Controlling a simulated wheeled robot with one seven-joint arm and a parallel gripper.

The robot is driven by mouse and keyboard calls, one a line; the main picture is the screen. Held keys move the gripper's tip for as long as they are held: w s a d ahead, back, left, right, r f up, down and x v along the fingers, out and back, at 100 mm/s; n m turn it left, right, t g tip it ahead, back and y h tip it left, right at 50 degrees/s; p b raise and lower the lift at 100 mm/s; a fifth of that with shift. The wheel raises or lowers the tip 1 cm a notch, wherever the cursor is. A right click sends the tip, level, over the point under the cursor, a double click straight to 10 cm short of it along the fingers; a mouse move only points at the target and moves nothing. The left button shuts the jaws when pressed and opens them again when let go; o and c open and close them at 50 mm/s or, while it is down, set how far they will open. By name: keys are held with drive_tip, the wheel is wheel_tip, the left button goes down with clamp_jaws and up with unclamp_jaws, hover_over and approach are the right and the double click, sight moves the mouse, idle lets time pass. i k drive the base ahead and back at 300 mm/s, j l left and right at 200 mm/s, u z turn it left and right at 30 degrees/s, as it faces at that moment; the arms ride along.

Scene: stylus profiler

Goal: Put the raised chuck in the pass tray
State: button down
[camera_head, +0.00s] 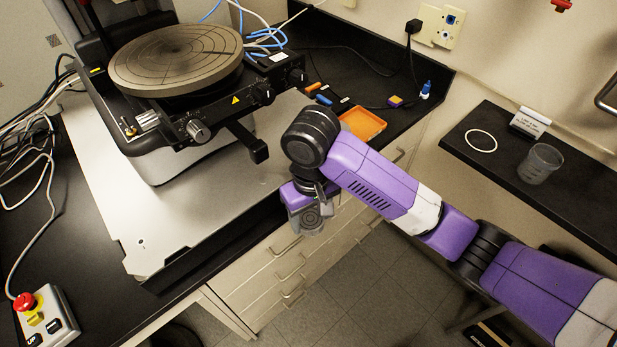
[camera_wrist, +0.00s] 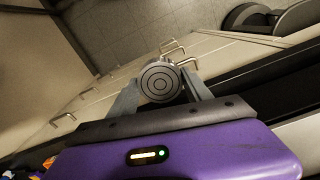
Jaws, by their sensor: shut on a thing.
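My gripper (camera_head: 312,208) is shut on a small grey round chuck (camera_head: 311,220) with concentric rings on its face. They are in the air just off the counter's front edge, in front of the drawers. In the wrist view the two fingers of my gripper (camera_wrist: 160,92) press the chuck (camera_wrist: 160,80) from both sides, its ringed face towards the camera. A shallow orange tray (camera_head: 363,122) lies on the black counter behind my arm, part of it near my elbow's outline. It looks empty; I cannot read any pass label on it.
The profiler (camera_head: 175,60) with its large round stage stands on a pale plate left of my gripper; a black arm (camera_head: 247,142) juts from it. Small coloured items and cables lie near the tray. A right-hand shelf holds a white ring (camera_head: 481,141), a sign and a clear beaker (camera_head: 540,164).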

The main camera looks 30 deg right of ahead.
sight(359, 126)
drive_tip(key=j+z, duration=0.3)
drive_tip(key=i+j+z, duration=0.1)
drive_tip(key=j+z, duration=0.25)
drive_tip(key=j, duration=0.15)
drive_tip(key=i+j+z, duration=0.1)
drive_tip(key=j+z, duration=0.4)
